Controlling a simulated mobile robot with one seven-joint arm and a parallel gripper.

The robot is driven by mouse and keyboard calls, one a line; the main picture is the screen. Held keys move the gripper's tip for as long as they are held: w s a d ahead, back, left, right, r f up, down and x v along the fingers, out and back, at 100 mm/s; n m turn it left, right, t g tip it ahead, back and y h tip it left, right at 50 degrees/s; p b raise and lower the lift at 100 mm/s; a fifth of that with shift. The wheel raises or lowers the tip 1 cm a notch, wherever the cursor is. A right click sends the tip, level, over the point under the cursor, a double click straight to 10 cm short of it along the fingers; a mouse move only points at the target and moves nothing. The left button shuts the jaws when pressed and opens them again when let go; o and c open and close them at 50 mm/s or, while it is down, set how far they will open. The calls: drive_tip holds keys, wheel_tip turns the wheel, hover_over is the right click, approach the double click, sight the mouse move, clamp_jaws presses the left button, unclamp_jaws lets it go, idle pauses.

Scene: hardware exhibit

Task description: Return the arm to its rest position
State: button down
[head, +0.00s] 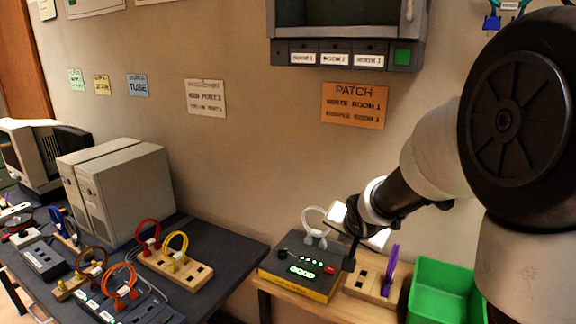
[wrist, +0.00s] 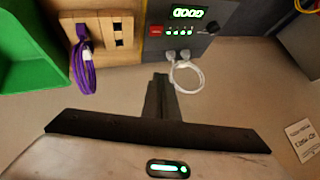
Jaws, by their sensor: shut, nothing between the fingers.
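My gripper (wrist: 161,88) shows in the wrist view as a dark narrow pair of fingers pressed together, with nothing between them. In the head view my arm comes in from the right, and the gripper end (head: 353,250) hangs down beside the black and yellow device box (head: 298,268). The fingertips are partly lost against the dark box there, so I cannot tell whether they touch it. In the wrist view the fingers point toward the device box (wrist: 190,45), close to a white cable (wrist: 186,78) plugged into it.
A wooden port block (head: 372,276) with a purple cable (head: 390,272) stands right of the box, then a green bin (head: 443,291). At left, a dark table (head: 222,248) holds computers (head: 128,190) and several cable blocks. A shelf unit (head: 345,52) juts from the wall above.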

drive_tip(key=s+r+n+g+p, duration=0.1)
drive_tip(key=s+r+n+p, duration=0.15)
drive_tip(key=s+r, duration=1)
drive_tip(key=s+a+r+n+g+p, duration=0.1)
drive_tip(key=s+n, duration=0.3)
drive_tip(key=s, duration=1.2)
drive_tip(key=shift+s+a+r+g, duration=0.2)
drive_tip(key=shift+s+a+g, duration=0.1)
drive_tip(key=shift+g, duration=0.2)
